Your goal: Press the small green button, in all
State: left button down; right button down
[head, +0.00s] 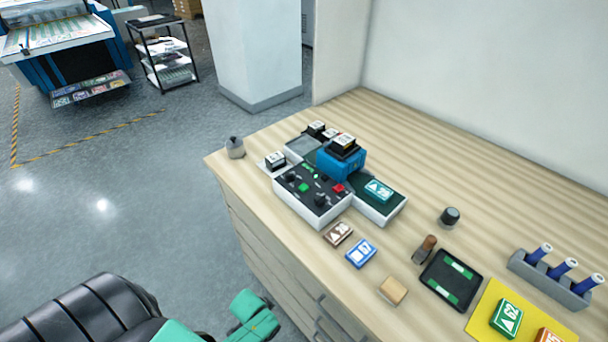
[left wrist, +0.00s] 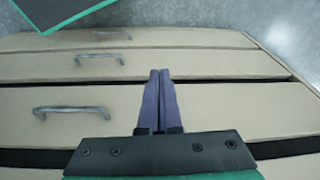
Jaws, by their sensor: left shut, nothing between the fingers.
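The small green button (head: 303,187) sits on the dark sloped panel of a white-sided machine (head: 310,212) on the wooden counter. A red button (head: 338,188) and black knobs (head: 320,200) share this panel. My left gripper shows in the left wrist view (left wrist: 160,73), its two purple fingers shut together with nothing between them, in front of the drawer fronts. In the head view, green parts of my left arm are low at the bottom, beside the counter's front and well apart from the button. The left fingertips cannot be made out there. My right gripper is not in view.
A blue unit (head: 341,163) with a black top rises behind the panel. Cards (head: 361,253), a black tray (head: 451,281), a grey holder with blue rolls (head: 549,279) and a yellow mat (head: 482,325) lie to the right. Drawer handles (left wrist: 70,111) stick out near my left fingers.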

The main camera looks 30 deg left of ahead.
pick_arm(q)
jog(key=w+d+r+m+t+p, duration=0.1)
jog(key=w+r+p, duration=0.15)
jog(key=r, duration=0.95)
jog(key=w+d+r+m+h+p, duration=0.1)
jog(key=w+d+r+p, duration=0.15)
jog(key=r, duration=0.85)
jog(key=w+d+r+m+t+p, duration=0.1)
jog(key=w+r+p, duration=0.15)
jog(key=r, duration=0.95)
jog(key=w+d+m, duration=0.1)
jog(key=w+r+m+h, duration=0.1)
jog(key=w+m, duration=0.1)
jog(key=w+d+m+h, duration=0.1)
jog(key=shift+w+d+r+m+b, duration=0.3)
jog(key=shift+r, duration=0.1)
jog(key=w+a+r+m+t+h, duration=0.2)
jog(key=w+a+r+m, duration=0.5)
jog(key=w+r, duration=0.4)
jog(key=shift+w+a+r+m+h, duration=0.3)
jog(key=shift+a+r+h, duration=0.1)
jog(key=shift+a, duration=0.5)
jog(key=shift+f, duration=0.1)
